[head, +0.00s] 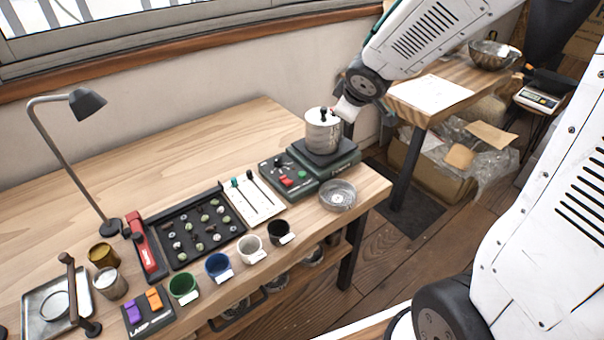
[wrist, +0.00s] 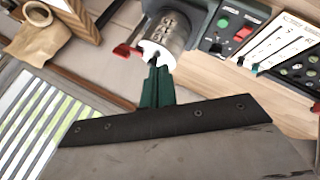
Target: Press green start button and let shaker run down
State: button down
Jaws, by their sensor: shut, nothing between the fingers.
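The shaker, a metal canister (head: 322,134) with a black knob on top, stands upright on a dark green base (head: 338,168) at the table's right end. In front of it is a dark control box (head: 275,170) with a green button (head: 302,175) and a red button (head: 287,182). The wrist view also shows the green button (wrist: 222,23), the red button (wrist: 243,34) and the canister (wrist: 168,35). My gripper (wrist: 157,70) is shut and empty, its dark green fingers pointing toward the canister. I cannot tell whether they touch. In the head view the fingers are hidden near the canister.
A red lever (wrist: 127,51) sticks out beside the canister. A round metal sieve (head: 338,195) stands at the table's front right corner. Left of the control box are a white card with tools (head: 252,200), a black sample tray (head: 195,228) and several cups.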

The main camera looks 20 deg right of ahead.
jog(key=w+a+f+n+y, duration=0.3)
jog(key=w+a+f+n, duration=0.1)
jog(key=w+f, duration=0.15)
jog(key=n+y, duration=0.3)
send_over(305, 176)
notch_tip(305, 176, down, 6)
jog(key=shift+f, duration=0.1)
jog(key=shift+f, duration=4.25)
jog(key=shift+f, duration=0.15)
jog(key=shift+f, duration=0.3)
